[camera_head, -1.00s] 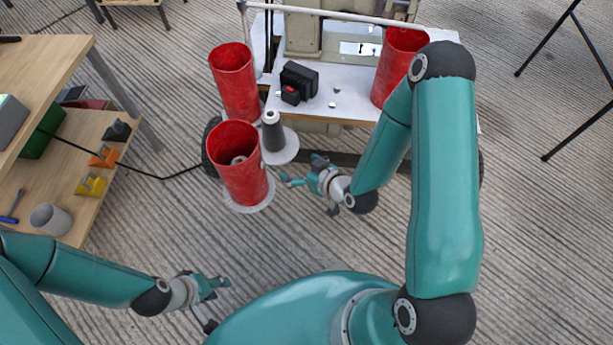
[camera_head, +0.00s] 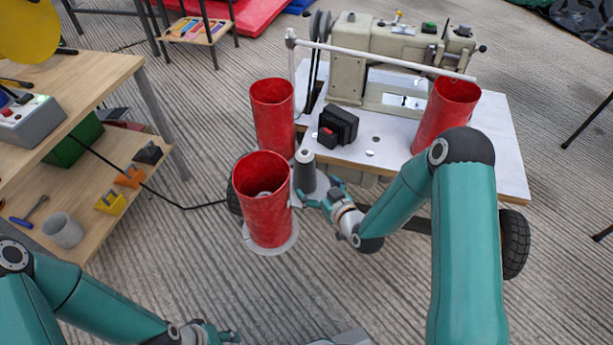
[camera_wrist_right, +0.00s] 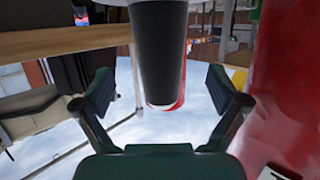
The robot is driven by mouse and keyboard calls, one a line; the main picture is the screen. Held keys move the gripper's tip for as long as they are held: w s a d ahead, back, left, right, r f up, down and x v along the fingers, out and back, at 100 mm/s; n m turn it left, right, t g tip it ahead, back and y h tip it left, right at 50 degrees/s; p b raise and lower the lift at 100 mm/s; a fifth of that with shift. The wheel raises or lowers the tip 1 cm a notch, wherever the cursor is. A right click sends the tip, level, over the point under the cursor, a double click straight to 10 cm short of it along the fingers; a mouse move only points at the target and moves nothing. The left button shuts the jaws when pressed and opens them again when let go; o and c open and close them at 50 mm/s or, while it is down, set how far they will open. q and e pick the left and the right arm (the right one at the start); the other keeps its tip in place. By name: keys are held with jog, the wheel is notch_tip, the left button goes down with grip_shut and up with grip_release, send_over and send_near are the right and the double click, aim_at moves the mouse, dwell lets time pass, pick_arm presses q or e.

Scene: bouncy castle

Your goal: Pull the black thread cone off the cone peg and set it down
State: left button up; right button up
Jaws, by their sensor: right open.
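The black thread cone (camera_head: 307,177) stands upright on a pale round base beside the front red cylinder; its narrow light top (camera_head: 304,156) points up. The peg inside it is hidden. My right gripper (camera_head: 318,192) is open at the lower part of the cone, coming from the right. In the right wrist view the cone (camera_wrist_right: 159,45) shows large and dark between the two spread fingers (camera_wrist_right: 161,92), with a gap visible on each side. My left gripper (camera_head: 216,333) is low at the bottom edge, away from the cone and partly cut off.
The front red cylinder (camera_head: 264,212) stands close to the cone's left, another (camera_head: 272,118) behind it. A third (camera_head: 446,116) stands on the white sewing table (camera_head: 495,150), with a sewing machine (camera_head: 350,62) and black box (camera_head: 338,125). Wooden shelves (camera_head: 130,170) are left.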

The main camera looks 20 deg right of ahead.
aim_at(308, 157)
jog(key=b+x, duration=0.1)
jog(key=x, duration=0.6)
jog(key=shift+w+f, duration=0.15)
jog(key=shift+w, duration=0.1)
jog(key=c, duration=1.5)
jog(key=shift+o, duration=0.2)
jog(key=shift+r, duration=0.3)
jog(key=shift+r+p, duration=1.85)
jog(key=shift+r, duration=1.9)
jog(key=shift+w+r, duration=0.1)
jog(key=shift+r, duration=0.1)
jog(key=shift+r+p, duration=0.85)
jog(key=shift+r, duration=1.1)
